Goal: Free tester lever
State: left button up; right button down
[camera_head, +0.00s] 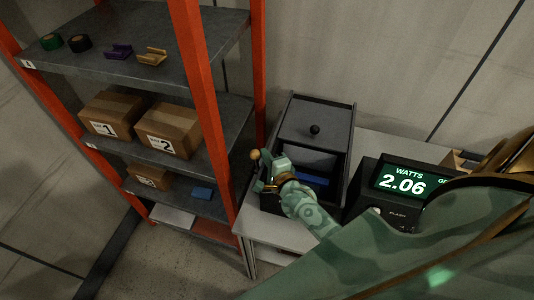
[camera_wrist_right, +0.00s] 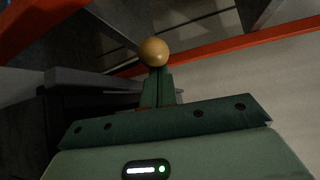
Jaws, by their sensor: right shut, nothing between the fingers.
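A tan ball knob (camera_head: 254,154), apparently the tester lever's end, sticks out at the left of a dark box (camera_head: 325,118). In the right wrist view the knob (camera_wrist_right: 154,52) appears just beyond my fingertips; I cannot tell whether they touch it. The lever's shaft is hidden. My right gripper (camera_head: 265,172) is at the box's front left, its green fingers (camera_wrist_right: 157,85) shut together with nothing between them. A tester with a lit screen (camera_head: 403,183) reading "WATTS 2.06" stands right of the box. My left gripper is not in view.
The box has a lid with a black knob (camera_head: 315,130) and a blue item (camera_head: 313,178) inside its front opening. A shelf rack with an orange post (camera_head: 205,90) stands close on the left, holding cartons (camera_head: 168,130). The white bench (camera_head: 270,229) is partly covered by my arm.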

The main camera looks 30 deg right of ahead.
dwell(0.3)
jog(key=s+a+r, duration=0.1)
jog(key=s+r, duration=0.1)
jog(key=s, duration=1.4)
jog(key=shift+a+r+p, duration=0.2)
jog(key=shift+a+p, duration=0.15)
